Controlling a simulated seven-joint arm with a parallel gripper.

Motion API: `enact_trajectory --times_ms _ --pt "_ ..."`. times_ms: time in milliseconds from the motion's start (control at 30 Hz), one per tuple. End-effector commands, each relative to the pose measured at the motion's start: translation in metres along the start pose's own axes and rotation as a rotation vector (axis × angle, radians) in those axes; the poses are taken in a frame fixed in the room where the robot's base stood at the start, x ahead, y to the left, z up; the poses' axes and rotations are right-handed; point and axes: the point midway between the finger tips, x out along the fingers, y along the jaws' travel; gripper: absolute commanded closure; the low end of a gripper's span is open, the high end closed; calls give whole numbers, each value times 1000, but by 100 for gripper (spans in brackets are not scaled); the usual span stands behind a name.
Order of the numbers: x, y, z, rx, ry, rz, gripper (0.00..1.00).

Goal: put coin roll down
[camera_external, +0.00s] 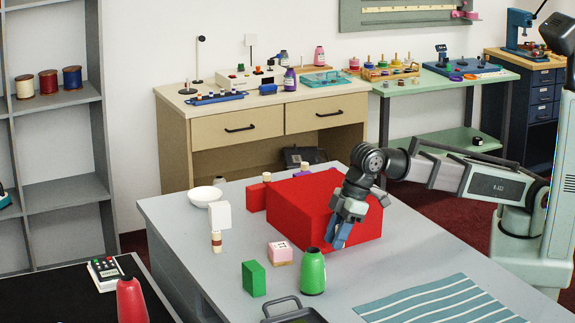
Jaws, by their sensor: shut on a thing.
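My gripper (338,240) points down in front of the large red block (300,208), near its right front side, above the grey table. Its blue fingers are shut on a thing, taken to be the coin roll. The fingers hide nearly all of it, so its look and tilt cannot be told. I cannot tell how far the fingertips are from the tabletop.
A green bottle (313,272), a green block (253,279) and a pink box (280,253) stand in front. A banded cylinder (216,242), a white block (220,215) and a white bowl (205,196) are left. A dark tray (294,315) and striped mat (440,302) lie nearer.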

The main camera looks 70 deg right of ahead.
Motion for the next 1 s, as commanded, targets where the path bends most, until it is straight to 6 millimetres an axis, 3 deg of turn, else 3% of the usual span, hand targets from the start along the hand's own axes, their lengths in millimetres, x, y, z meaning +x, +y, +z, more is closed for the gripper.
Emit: enact_trajectory --times_ms 333,467,1000 --pt "-40 1 -18 1 1 0 100" --pt "-53 11 -22 11 3 4 100" --pt "-148 134 -26 124 2 51 100"
